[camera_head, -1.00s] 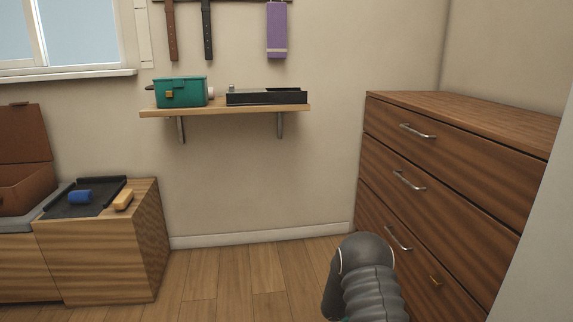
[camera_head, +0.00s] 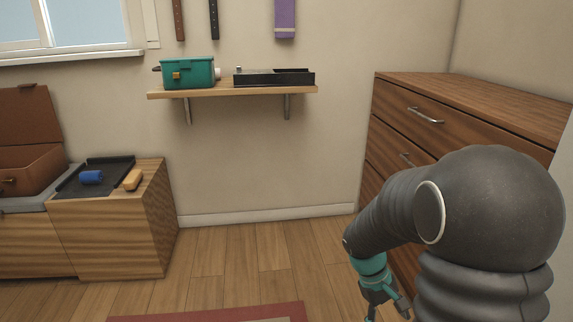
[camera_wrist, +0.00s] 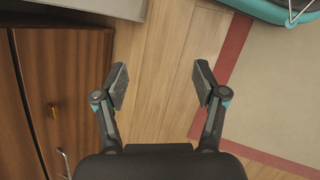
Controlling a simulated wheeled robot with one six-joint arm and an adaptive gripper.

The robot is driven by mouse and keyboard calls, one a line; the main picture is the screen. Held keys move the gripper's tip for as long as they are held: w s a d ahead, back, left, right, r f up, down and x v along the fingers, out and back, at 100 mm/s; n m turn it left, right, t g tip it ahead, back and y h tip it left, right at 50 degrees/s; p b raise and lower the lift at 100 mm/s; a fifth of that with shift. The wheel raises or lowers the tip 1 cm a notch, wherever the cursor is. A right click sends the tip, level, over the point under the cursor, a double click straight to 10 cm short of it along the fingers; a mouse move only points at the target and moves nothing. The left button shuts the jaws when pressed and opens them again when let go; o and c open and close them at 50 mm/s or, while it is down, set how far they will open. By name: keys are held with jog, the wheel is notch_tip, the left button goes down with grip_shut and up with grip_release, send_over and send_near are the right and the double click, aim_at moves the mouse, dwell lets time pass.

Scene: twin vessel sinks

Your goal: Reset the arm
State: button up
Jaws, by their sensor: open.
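My gripper (camera_wrist: 160,87) is open in the wrist view, its two fingers spread with nothing between them over the bare wood floor. In the head view my dark grey arm rises large at the lower right, in front of the dresser. The gripper end (camera_head: 385,298) hangs down below its teal band there, and its fingertips are cut off or too small to read.
A wooden dresser (camera_head: 400,128) stands close at the right, partly hidden by my arm. A wall shelf (camera_head: 230,91) holds a teal box (camera_head: 188,73) and a black tray (camera_head: 274,77). A low cabinet (camera_head: 115,235) is at left. A red-bordered rug (camera_wrist: 232,50) lies on open floor.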

jog(key=s+a+r+m+t+y+p, duration=0.1)
jog(key=s+a+r+t, duration=0.1)
jog(key=s+r, duration=0.2)
jog(key=s+a+r+m+t+y+p, duration=0.1)
jog(key=s+r, duration=0.4)
jog(key=r, duration=0.6)
jog(key=s+a+r+m+t+y+p, duration=0.2)
jog(key=s+a+r+t, duration=0.2)
jog(key=r, duration=0.3)
jog(key=shift+s+a+r+t, duration=0.15)
jog(key=shift+a+r+t, duration=0.3)
jog(key=shift+t, duration=0.25)
